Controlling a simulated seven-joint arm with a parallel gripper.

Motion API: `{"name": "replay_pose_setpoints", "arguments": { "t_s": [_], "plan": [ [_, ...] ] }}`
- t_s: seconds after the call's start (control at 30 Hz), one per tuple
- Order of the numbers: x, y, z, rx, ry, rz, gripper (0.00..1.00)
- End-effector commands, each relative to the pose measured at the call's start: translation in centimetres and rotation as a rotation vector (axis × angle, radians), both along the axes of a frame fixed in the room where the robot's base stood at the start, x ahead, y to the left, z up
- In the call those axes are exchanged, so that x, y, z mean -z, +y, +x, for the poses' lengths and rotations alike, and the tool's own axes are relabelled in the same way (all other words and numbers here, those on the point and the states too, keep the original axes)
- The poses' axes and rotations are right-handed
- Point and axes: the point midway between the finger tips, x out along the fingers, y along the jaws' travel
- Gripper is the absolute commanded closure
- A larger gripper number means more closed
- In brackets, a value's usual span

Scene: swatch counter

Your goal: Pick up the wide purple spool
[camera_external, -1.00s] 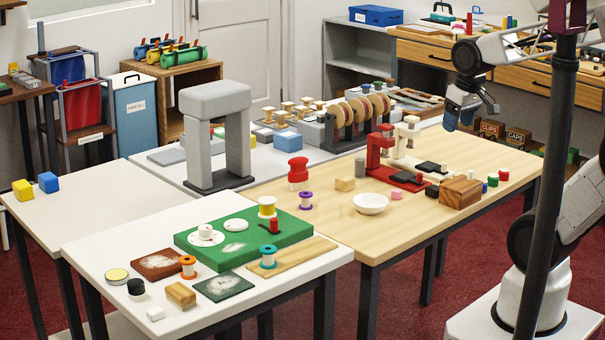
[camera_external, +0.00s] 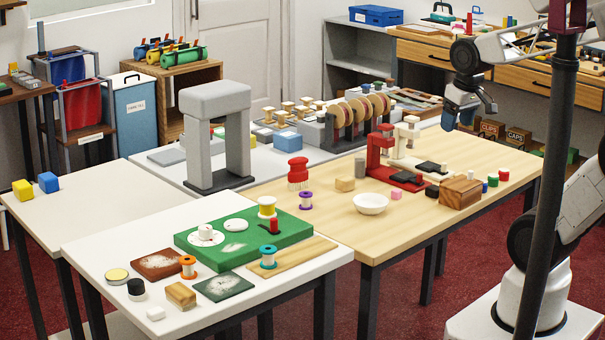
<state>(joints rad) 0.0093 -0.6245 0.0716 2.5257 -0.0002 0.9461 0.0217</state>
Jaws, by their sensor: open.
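The purple spool (camera_external: 306,201) stands upright on the wooden table, near its left end, with a pale middle between purple flanges. It is the only purple spool I can make out. My gripper (camera_external: 466,122) hangs in the air above the far right part of the wooden table, well to the right of the spool and apart from it. It is seen small and from the side, and I see nothing held in it.
A red-handled brush (camera_external: 298,172) stands just behind the spool. A white bowl (camera_external: 371,204) and a wooden cube (camera_external: 345,184) are to its right. A green board (camera_external: 215,254) with other spools lies front left. A grey arch (camera_external: 187,150) and red press (camera_external: 376,157) stand tall.

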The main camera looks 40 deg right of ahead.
Motion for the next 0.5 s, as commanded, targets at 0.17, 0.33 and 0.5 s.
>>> {"name": "replay_pose_setpoints", "arguments": {
  "t_s": [0.17,0.33,0.5],
  "plan": [
    [0.3,0.4,1.4,0.038,0.039,0.041,0.28],
    [0.7,1.1,3.7,0.102,0.1,0.107,0.28],
    [1.4,1.9,6.6,0.182,0.174,0.186,0.28]
  ]
}}
